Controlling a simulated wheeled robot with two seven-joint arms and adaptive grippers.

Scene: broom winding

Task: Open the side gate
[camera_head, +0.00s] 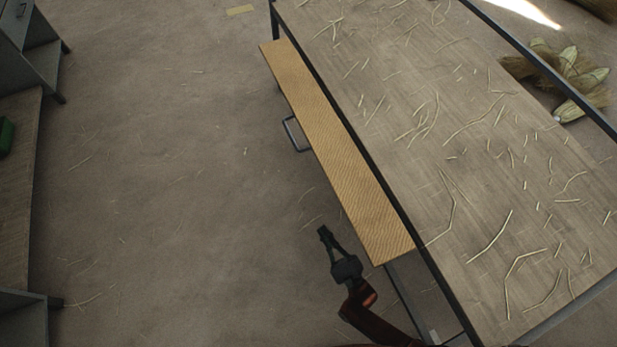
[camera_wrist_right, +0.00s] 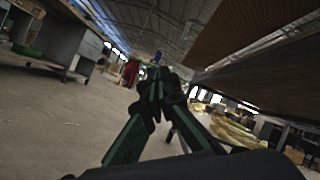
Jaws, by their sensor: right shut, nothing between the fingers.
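The side gate (camera_head: 340,150) is a long, light wooden panel along the left side of the straw-strewn table (camera_head: 450,190). A dark metal handle (camera_head: 292,134) sticks out from its outer edge, around the middle. I cannot tell its exact angle. My right gripper (camera_head: 323,232) is shut and empty, left of the panel's near end and apart from the handle. In the right wrist view its dark and green fingers (camera_wrist_right: 157,76) are together, with a brown wooden underside (camera_wrist_right: 245,30) at upper right. My left gripper is not in view.
Open concrete floor (camera_head: 180,170) lies left of the panel. A grey bench (camera_head: 20,200) with a green object (camera_head: 6,135) stands at the far left. Straw bundles (camera_head: 570,75) lie beyond the table's right side. The table's black frame (camera_head: 395,205) borders the panel.

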